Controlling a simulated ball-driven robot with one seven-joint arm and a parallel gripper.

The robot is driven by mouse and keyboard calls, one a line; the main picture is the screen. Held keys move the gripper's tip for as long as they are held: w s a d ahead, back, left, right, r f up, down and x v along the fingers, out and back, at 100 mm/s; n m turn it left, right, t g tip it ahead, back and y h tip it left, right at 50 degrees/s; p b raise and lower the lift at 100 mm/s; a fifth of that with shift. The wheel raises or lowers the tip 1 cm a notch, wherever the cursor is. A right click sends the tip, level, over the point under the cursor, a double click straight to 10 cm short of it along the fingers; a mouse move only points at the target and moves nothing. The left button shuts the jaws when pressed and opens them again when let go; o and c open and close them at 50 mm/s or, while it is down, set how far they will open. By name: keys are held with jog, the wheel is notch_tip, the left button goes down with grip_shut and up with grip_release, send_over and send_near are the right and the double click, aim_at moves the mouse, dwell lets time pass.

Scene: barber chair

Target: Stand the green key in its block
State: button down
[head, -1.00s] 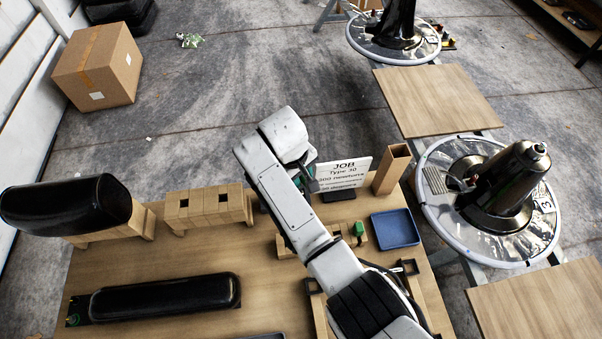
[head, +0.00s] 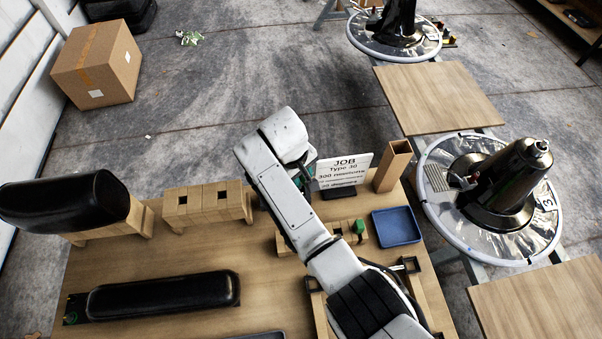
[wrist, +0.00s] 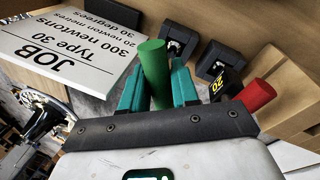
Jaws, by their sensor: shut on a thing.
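The green key shows as a green cylinder (wrist: 153,58) in the wrist view. My gripper (wrist: 158,82) has its teal fingers shut on it, one on each side. The key's lower end is hidden behind the gripper's dark front plate. In the head view my own arm hides most of the gripper and the key. A low wooden block (head: 349,231) stands left of the blue tray, partly behind my arm. I cannot tell which block belongs to the key.
A JOB sign (head: 344,170) stands close to my gripper, beside a hollow wooden post (head: 393,167). A blue tray (head: 396,227) lies at the right. A red cylinder (wrist: 256,95) and black pieces (wrist: 181,42) are near the gripper. A black pad (head: 165,294) lies at left.

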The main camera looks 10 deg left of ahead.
jog(key=c, duration=0.8)
grip_release()
jog(key=v, duration=1)
jog(key=shift+r, duration=0.4)
